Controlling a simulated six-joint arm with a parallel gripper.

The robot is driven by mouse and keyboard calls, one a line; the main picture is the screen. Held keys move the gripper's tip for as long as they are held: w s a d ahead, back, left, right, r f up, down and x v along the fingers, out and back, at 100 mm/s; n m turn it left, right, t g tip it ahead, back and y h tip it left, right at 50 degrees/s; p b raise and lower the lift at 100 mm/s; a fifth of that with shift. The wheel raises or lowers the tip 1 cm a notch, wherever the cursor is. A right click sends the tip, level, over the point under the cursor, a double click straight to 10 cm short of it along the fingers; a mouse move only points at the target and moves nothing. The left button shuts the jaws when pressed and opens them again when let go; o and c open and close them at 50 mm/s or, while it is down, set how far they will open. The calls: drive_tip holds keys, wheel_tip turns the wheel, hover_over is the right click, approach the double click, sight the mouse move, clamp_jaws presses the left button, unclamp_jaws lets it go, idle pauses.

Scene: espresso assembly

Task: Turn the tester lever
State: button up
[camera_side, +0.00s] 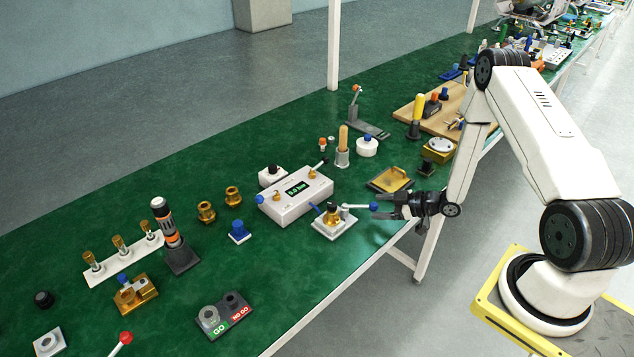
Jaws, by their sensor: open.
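The tester (296,206) is a white box with a green-lit display, standing mid-table, with brass fittings on top and a black-tipped lever at its back right corner. In front of it is a white square fixture (334,226) with a brass part on it. A lever with a grey arm and blue ball end (373,206) reaches right from this fixture. My gripper (379,207) is open and points left at the table's front edge. Its fingertips are at the blue ball, which appears between them; contact cannot be told.
A gold tray (390,179) lies just behind my gripper. A white jar with a blue knob (367,147) and a wooden-handled tool (343,146) stand farther back. A blue-topped block (239,232) and GO/NO GO gauge (224,316) are left. Green table is clear front of the fixture.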

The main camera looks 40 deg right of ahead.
drive_tip(key=shift+v, duration=2.75)
drive_tip(key=shift+s+a, duration=0.15)
clamp_jaws()
drive_tip(key=s+a+n+t+h, duration=0.3)
drive_tip(key=s+a+n, duration=0.2)
drive_tip(key=s+n, duration=0.5)
drive_tip(key=shift+a+t+h, duration=0.2)
drive_tip(key=shift+t+h, duration=0.2)
